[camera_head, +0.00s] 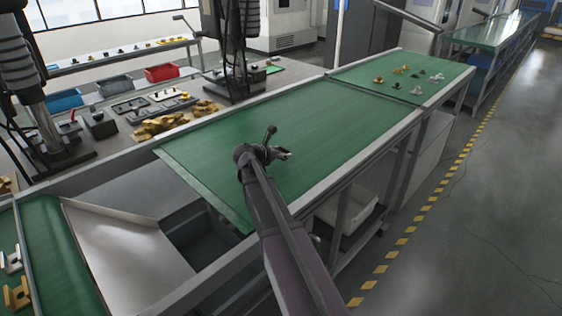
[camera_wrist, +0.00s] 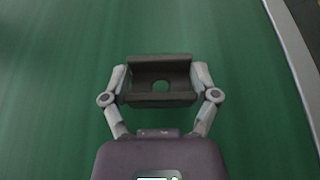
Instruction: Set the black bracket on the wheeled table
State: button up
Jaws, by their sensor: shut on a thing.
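The black bracket (camera_wrist: 182,86) is a dark channel-shaped piece with a round hole through its middle. In the wrist view my gripper (camera_wrist: 160,80) is shut on it, with one finger at each end. Green surface shows through the hole and all around, so the bracket is over the green-topped table (camera_head: 320,135). In the head view my gripper (camera_head: 275,151) is over the near half of this table; the bracket is too small to make out clearly there. I cannot tell the gap below it or see clear wheels.
The table top near my gripper is bare. Several small parts (camera_head: 400,70) lie on the green surface farther back. A metal tray (camera_head: 125,255) and a green strip with brackets (camera_head: 15,295) are at lower left. Red (camera_head: 162,73) and blue (camera_head: 66,100) bins stand behind.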

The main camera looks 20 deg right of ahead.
aim_at(282, 164)
jog(key=shift+f+b, duration=1.05)
jog(key=shift+f, duration=0.35)
jog(key=shift+f, duration=0.15)
jog(key=o, duration=1.2)
jog(key=shift+r, duration=0.2)
jog(key=shift+s+a+r, duration=0.1)
jog(key=shift+s+a, duration=0.05)
jog(key=shift+a, duration=0.1)
jog(key=p+v, duration=0.4)
jog(key=v, duration=0.5)
jog(key=shift+s+a+r, duration=0.15)
jog(key=shift+a+r, duration=0.05)
jog(key=shift+a, duration=0.05)
jog(key=shift+p+v, duration=0.3)
jog(key=shift+v, duration=0.65)
jog(key=shift+f, duration=0.1)
